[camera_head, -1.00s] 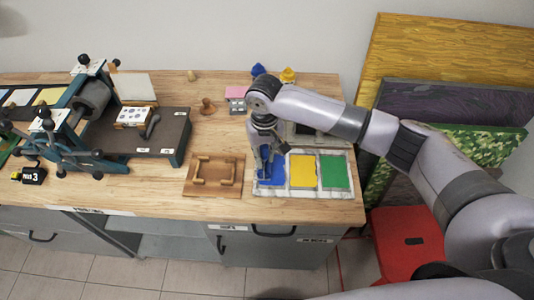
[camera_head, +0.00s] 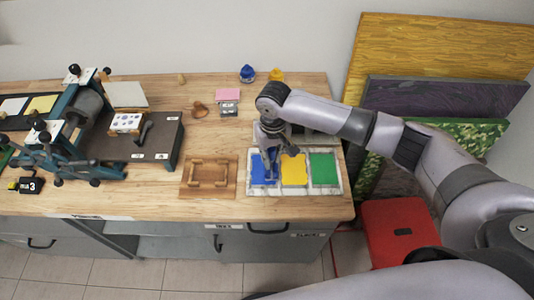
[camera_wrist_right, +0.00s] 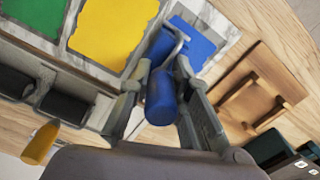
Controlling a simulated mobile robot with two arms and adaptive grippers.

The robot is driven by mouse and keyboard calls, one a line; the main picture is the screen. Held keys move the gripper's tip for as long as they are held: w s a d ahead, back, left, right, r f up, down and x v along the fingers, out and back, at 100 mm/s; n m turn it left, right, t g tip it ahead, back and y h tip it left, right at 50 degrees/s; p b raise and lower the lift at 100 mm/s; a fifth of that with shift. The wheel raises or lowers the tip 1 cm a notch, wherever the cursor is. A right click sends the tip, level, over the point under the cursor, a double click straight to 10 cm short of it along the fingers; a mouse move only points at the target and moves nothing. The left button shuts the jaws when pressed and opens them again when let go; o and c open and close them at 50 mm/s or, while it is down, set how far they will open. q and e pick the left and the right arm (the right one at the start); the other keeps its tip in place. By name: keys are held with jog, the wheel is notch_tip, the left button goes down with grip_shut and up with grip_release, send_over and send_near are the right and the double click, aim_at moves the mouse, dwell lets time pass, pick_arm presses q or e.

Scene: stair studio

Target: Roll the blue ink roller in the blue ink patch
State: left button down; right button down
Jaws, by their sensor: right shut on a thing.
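The blue ink patch (camera_head: 257,167) is the left one of three colour patches on a pale tray (camera_head: 248,189); it also shows in the right wrist view (camera_wrist_right: 197,42). My right gripper (camera_head: 277,165) is over the blue patch's right side, by the yellow patch. In the right wrist view, the gripper (camera_wrist_right: 160,112) is shut on the blue handle of the ink roller (camera_wrist_right: 160,97). The roller's blue head lies over the blue patch's edge beside the yellow one; I cannot tell whether it touches. My left gripper is out of view.
Yellow (camera_head: 294,172) and green (camera_head: 323,170) patches are to the right. A wooden frame (camera_head: 209,190) lies left of the tray. Black rollers (camera_wrist_right: 64,105) sit beside the tray in the wrist view. A press (camera_head: 85,105) stands at left. Bare tabletop lies in front.

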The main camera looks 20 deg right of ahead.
jog(key=shift+w+a+p, duration=0.1)
jog(key=shift+w+a, duration=0.1)
jog(key=shift+a, duration=0.5)
jog(key=shift+w+a+p, duration=0.1)
jog(key=shift+w+a, duration=0.1)
jog(key=shift+a, duration=0.55)
jog(key=shift+w+a+p, duration=0.1)
jog(key=shift+w+a, duration=0.1)
jog(key=shift+a, duration=0.5)
jog(key=shift+r, duration=0.1)
notch_tip(320, 180, up, 7)
jog(key=p, duration=0.7)
